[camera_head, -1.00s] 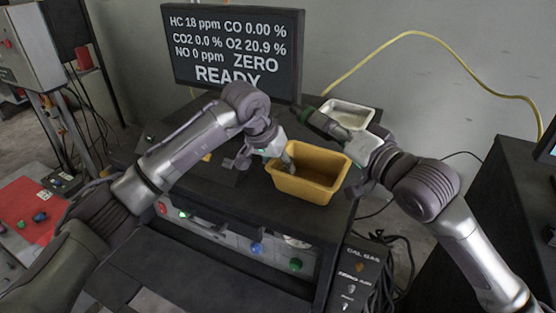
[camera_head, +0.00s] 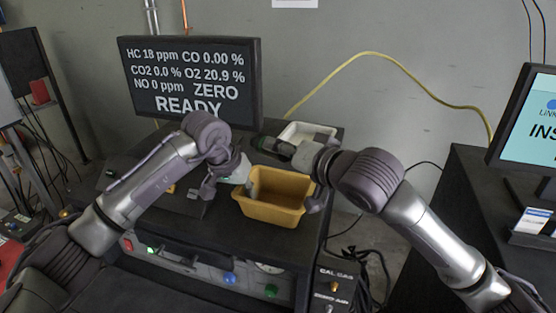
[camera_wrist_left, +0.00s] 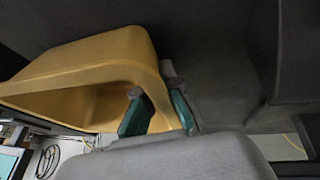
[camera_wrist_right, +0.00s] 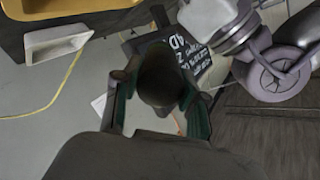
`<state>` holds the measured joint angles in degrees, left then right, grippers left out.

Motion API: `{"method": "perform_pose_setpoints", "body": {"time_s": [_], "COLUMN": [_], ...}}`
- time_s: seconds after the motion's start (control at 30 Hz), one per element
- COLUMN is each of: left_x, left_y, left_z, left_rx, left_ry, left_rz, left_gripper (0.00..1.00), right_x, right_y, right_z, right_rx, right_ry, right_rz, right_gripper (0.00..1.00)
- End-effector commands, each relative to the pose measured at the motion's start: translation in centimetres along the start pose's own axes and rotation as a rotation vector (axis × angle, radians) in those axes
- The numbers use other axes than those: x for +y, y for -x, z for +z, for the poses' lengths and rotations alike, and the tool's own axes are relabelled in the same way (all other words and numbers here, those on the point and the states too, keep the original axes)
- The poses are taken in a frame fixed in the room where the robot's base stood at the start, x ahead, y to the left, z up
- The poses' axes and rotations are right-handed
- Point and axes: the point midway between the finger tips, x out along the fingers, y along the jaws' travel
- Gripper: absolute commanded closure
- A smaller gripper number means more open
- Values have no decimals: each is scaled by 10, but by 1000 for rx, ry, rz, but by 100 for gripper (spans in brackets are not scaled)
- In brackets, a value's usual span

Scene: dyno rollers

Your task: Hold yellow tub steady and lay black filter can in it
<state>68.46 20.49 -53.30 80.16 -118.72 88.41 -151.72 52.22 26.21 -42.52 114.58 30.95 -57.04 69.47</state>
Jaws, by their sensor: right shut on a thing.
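The yellow tub (camera_head: 284,213) stands upright on the black cabinet top, its mouth up. My left gripper (camera_head: 244,174) is at the tub's left rim. In the left wrist view my left gripper (camera_wrist_left: 158,107) is open, with one finger inside the yellow tub (camera_wrist_left: 80,62) and one outside, the wall between them. My right gripper (camera_head: 297,153) is shut on the black filter can (camera_head: 274,147) and holds it sideways, behind and above the tub. In the right wrist view the can (camera_wrist_right: 160,78) sits between the green-edged fingers of my right gripper (camera_wrist_right: 160,100).
A white tray (camera_head: 307,133) lies behind the tub, close to the can. A black monitor (camera_head: 190,82) stands at the back left. A yellow hose (camera_head: 375,57) runs along the wall. At the right is a dark cabinet with a screen (camera_head: 530,125).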

Motion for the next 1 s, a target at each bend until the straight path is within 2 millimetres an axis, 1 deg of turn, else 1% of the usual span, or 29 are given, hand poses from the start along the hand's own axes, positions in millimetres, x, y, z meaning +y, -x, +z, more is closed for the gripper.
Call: {"method": "perform_pose_setpoints", "body": {"time_s": [0.03, 0.07, 0.17, 0.27, 0.3, 0.4, 0.5, 0.6, 0.7, 0.87, 1.0], "left_x": [0, 0, 0, 0, 0, -1, -1, -1, -1, 0, 0], "left_y": [-1, -1, -1, -1, -1, -1, -1, -1, -1, -1, -1], "left_z": [0, 0, 1, 1, 1, 1, 1, 1, 1, 1, 1], "left_rx": [-1, -1, -1, -2, -2, -2, -2, -2, -3, -3, -3], "left_ry": [0, 0, 0, 0, 0, 0, 0, 0, 0, 0, 0], "left_rz": [-1, -1, -2, -2, -2, -2, -2, -2, -2, -2, -1], "left_gripper": [100, 100, 100, 100, 100, 100, 100, 100, 100, 100, 100], "right_x": [-6, -7, -9, -15, -18, -25, -31, -34, -33, -25, -15], "right_y": [-1, -1, 0, 4, 6, 14, 23, 30, 31, 26, 18], "right_z": [-4, -4, 2, 18, 27, 46, 59, 65, 66, 64, 59], "right_rx": [-15, -28, -78, -133, -157, -206, -241, -262, -268, -269, -268], "right_ry": [17, 20, 19, 7, 1, -18, -35, -48, -55, -55, -56], "right_rz": [67, 116, 281, 435, 491, 607, 687, 735, 756, 759, 759], "right_gripper": [100, 100, 100, 100, 100, 100, 100, 100, 100, 100, 100]}}
